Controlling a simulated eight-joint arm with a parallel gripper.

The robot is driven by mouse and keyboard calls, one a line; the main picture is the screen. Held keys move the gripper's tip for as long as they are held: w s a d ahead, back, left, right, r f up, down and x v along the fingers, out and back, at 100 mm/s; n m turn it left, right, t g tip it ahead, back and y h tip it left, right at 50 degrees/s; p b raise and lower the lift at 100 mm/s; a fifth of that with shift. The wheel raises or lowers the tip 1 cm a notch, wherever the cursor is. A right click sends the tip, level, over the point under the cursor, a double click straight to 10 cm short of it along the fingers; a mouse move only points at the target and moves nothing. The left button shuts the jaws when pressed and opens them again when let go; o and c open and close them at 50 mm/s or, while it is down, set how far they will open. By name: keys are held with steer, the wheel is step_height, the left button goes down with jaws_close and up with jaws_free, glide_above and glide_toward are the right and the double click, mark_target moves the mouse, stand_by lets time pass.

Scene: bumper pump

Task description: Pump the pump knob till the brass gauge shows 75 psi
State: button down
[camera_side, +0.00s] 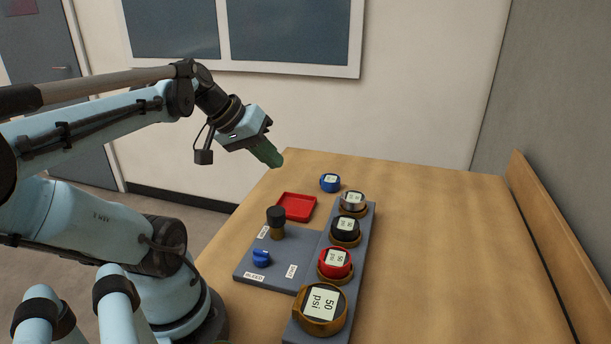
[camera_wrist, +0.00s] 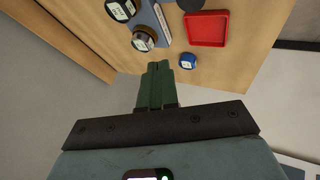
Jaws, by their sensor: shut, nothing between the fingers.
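The pump knob (camera_side: 276,216) is a black cap on a brass stem, upright on the grey base plate (camera_side: 262,262) in the side view. The brass gauge (camera_side: 320,309) is nearest the camera on the grey gauge strip and its face reads 50 psi. My gripper (camera_side: 278,161) is shut and empty, in the air above and behind the pump knob, well apart from it. Its green fingers (camera_wrist: 157,72) lie together in the wrist view. The brass gauge is not seen in the wrist view.
On the strip are also a red gauge (camera_side: 335,263), a black gauge (camera_side: 345,231) and a silvery gauge (camera_side: 353,203). A blue knob (camera_side: 261,257) sits near the BLEED label. A red tray (camera_side: 296,207) and a loose blue gauge (camera_side: 330,182) lie behind. The table's right side is clear.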

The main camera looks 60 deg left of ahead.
glide_toward(280, 209)
steer(key=shift+w+d+f, duration=0.1)
steer(key=shift+w+f, duration=0.75)
steer(key=shift+w, duration=0.3)
steer(key=shift+w+f, duration=0.85)
steer(key=shift+w, duration=0.3)
steer(key=shift+f, duration=0.2)
steer(key=shift+f, duration=0.25)
steer(key=shift+f, duration=1)
stand_by(1.5)
steer(key=shift+r, duration=1.45)
steer(key=shift+r, duration=2.5)
